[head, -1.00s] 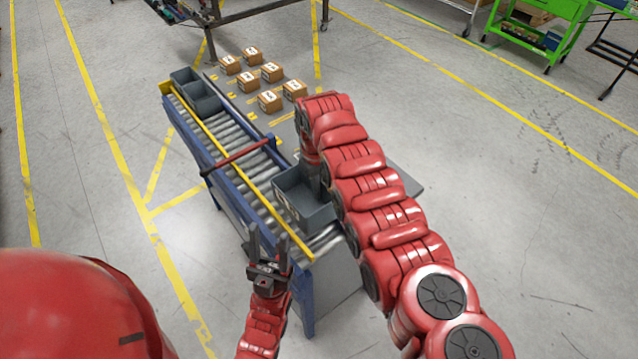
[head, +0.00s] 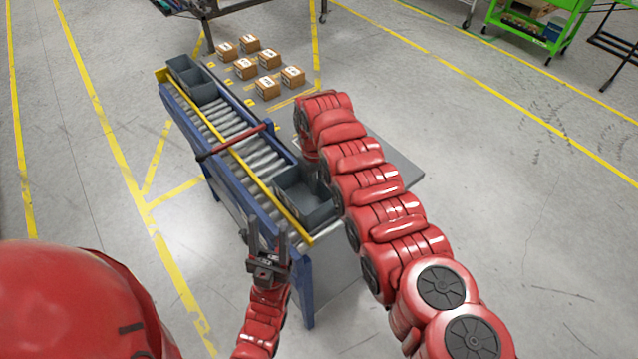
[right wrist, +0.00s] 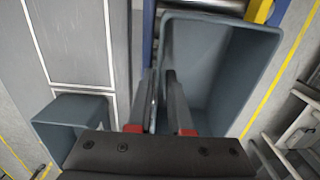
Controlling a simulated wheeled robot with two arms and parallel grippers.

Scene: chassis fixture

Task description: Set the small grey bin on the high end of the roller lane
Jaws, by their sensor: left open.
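The small grey bin (head: 303,204) sits at the near end of the roller lane (head: 246,135), between its rails, and looks upright. It fills the right half of the right wrist view (right wrist: 222,65). My right gripper (right wrist: 163,85) has one finger inside the bin and one outside, shut on its wall; in the head view its fingers are hidden by my arm and the bin. My left gripper (head: 267,232) is open and empty, fingers pointing up, beside the lane's near left side.
Two grey bins (head: 197,84) stand at the lane's far end. A red bar (head: 232,143) crosses the lane midway. A grey table (head: 400,172) lies right of the lane. Another grey container (right wrist: 72,125) shows in the right wrist view. Several cartons (head: 268,86) stand beyond.

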